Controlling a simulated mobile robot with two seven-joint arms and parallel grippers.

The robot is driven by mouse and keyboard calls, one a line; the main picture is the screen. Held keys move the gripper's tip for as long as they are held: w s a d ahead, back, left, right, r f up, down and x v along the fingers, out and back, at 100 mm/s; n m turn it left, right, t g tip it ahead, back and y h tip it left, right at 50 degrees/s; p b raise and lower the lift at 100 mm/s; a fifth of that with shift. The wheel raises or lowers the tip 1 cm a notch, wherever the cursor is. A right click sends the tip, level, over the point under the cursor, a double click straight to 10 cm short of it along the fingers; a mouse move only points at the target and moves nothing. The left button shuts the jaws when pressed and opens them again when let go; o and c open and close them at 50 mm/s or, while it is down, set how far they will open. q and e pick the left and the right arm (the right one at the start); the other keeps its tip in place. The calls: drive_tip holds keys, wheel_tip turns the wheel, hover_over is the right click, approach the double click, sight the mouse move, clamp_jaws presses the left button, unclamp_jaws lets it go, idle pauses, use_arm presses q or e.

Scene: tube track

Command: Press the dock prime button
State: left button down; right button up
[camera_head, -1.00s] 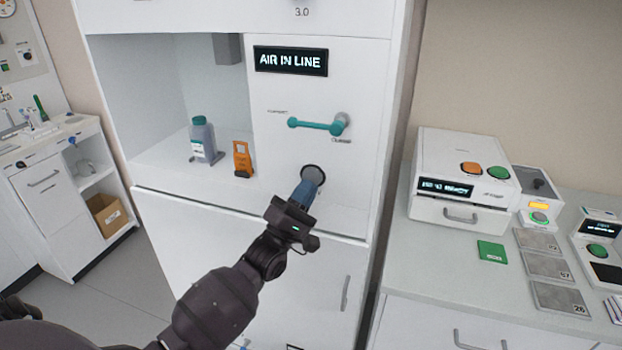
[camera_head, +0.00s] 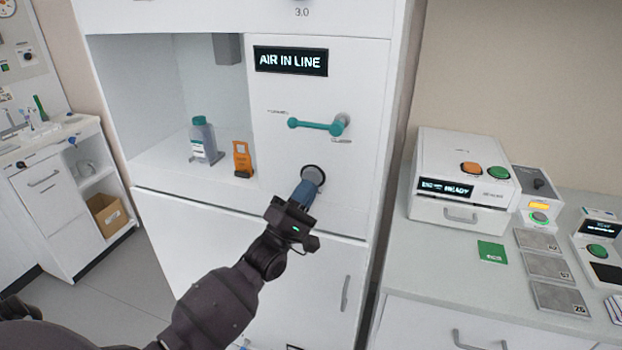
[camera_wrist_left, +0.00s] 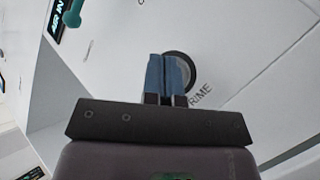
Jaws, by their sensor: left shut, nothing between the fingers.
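The dock prime button (camera_head: 314,173) is a round, dark-rimmed button on the white front panel, below the teal lever. In the left wrist view its rim (camera_wrist_left: 191,72) shows behind my fingers, with the word "PRIME" beside it. My left gripper (camera_head: 306,191) is shut and empty, its blue fingertips in front of the button and covering much of it. The fingers also show in the left wrist view (camera_wrist_left: 168,75). Whether the tips touch the button I cannot tell. The display (camera_head: 291,61) above reads "AIR IN LINE". My right gripper is not in view.
The teal lever (camera_head: 316,125) lies across the panel above my gripper. A grey bottle with a green cap (camera_head: 202,139) and an orange item (camera_head: 242,159) stand in the open bay to the left. A white device (camera_head: 459,180) sits on the right counter.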

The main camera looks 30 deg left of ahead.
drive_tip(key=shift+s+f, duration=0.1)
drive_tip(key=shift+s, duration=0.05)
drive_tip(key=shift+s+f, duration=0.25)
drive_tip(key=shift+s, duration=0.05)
use_arm(q)
drive_tip(key=shift+w+h, duration=0.15)
drive_tip(key=shift+h, duration=0.15)
drive_tip(key=shift+w+a, duration=0.1)
drive_tip(key=shift+w, duration=0.2)
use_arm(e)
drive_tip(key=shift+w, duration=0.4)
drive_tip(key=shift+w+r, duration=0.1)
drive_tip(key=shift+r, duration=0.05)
